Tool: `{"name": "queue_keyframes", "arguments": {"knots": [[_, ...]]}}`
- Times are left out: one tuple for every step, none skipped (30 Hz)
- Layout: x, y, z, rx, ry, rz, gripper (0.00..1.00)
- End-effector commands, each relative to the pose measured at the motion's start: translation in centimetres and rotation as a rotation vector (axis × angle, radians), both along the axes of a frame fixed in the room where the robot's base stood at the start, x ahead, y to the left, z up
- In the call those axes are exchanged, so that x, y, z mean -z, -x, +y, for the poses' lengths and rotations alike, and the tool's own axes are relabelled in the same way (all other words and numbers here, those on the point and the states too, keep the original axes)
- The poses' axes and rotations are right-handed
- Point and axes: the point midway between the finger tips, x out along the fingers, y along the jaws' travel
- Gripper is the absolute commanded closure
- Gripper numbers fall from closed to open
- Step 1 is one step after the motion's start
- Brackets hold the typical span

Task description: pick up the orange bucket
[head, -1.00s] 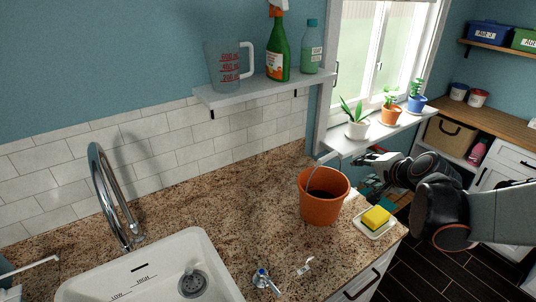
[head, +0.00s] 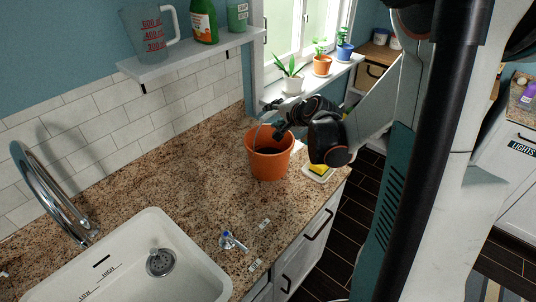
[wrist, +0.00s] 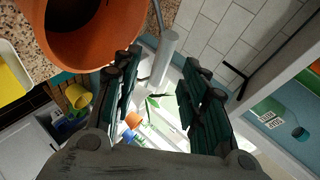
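The orange bucket (head: 270,165) stands upright on the granite counter, with its thin wire handle raised. My gripper (head: 272,119) is above the bucket's back right rim, beside the handle. In the wrist view the bucket (wrist: 88,50) fills the upper left. There my gripper (wrist: 160,85) has its two dark green fingers wide apart. The handle's grey grip (wrist: 166,55) shows in the gap between the fingers, near the tips. I cannot tell whether it touches either finger.
A yellow sponge on a white dish (head: 318,173) sits right of the bucket. The sink (head: 130,265) is at the front left, and a wall shelf (head: 185,55) hangs above. Potted plants stand on the windowsill (head: 312,82).

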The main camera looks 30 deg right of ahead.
Motion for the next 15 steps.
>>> {"name": "queue_keyframes", "arguments": {"knots": [[0.1,-0.2,0.0,0.000,0.000,0.000,0.60],[0.2,-0.4,0.0,0.000,0.000,0.000,0.60],[0.4,-0.7,0.0,-0.001,0.000,0.000,0.60],[0.6,-1.0,0.0,-0.001,0.000,0.000,0.60],[0.8,-1.4,0.0,-0.001,0.000,0.001,0.60],[1.1,-1.9,0.0,-0.001,0.000,0.001,0.60],[1.4,-2.4,0.1,-0.001,0.000,0.000,0.60],[1.6,-2.7,0.1,-0.002,0.001,0.000,0.60],[1.8,-3.2,0.1,-0.001,0.000,0.000,0.60],[2.0,-3.5,0.1,-0.001,0.000,0.000,0.60],[2.1,-3.8,0.0,0.000,0.000,0.000,0.60],[2.3,-4.1,0.0,0.000,0.000,0.000,0.60],[2.4,-4.3,0.0,0.000,0.000,0.000,0.60],[2.5,-4.4,0.0,0.001,0.001,0.000,0.60],[2.6,-4.5,0.0,0.001,0.001,0.000,0.60]]}}
